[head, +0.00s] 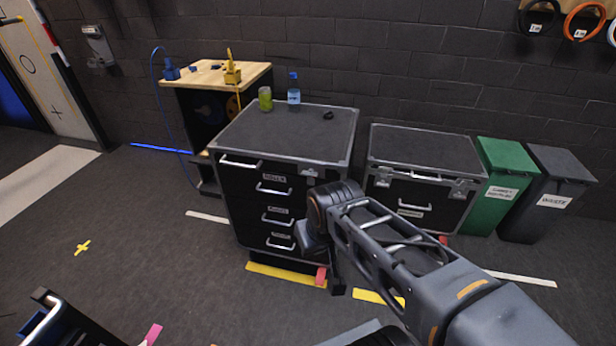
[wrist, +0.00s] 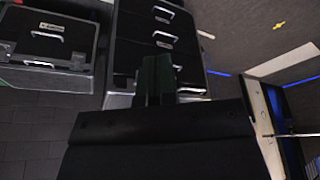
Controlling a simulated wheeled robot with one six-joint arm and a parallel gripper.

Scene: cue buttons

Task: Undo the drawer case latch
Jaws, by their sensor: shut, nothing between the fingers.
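The drawer case (head: 238,190) is a black cabinet with silver edges and several handled drawers, standing in the middle of the head view. Its latch (head: 311,173) is a small silver piece at the top right of the front face. My gripper (head: 337,285) hangs low in front of the case's right side, below the latch and apart from it, partly hidden by my arm. In the wrist view the shut fingers (wrist: 156,75) show against the drawer fronts (wrist: 150,30) of the case. They hold nothing, and the latch cannot be made out clearly there.
A second black case (head: 420,150) with two latches stands to the right, beside a green bin (head: 508,165) and a grey bin (head: 560,165). A green can (head: 265,98) and a blue bottle (head: 294,92) stand on the drawer case. Floor at left is mostly clear.

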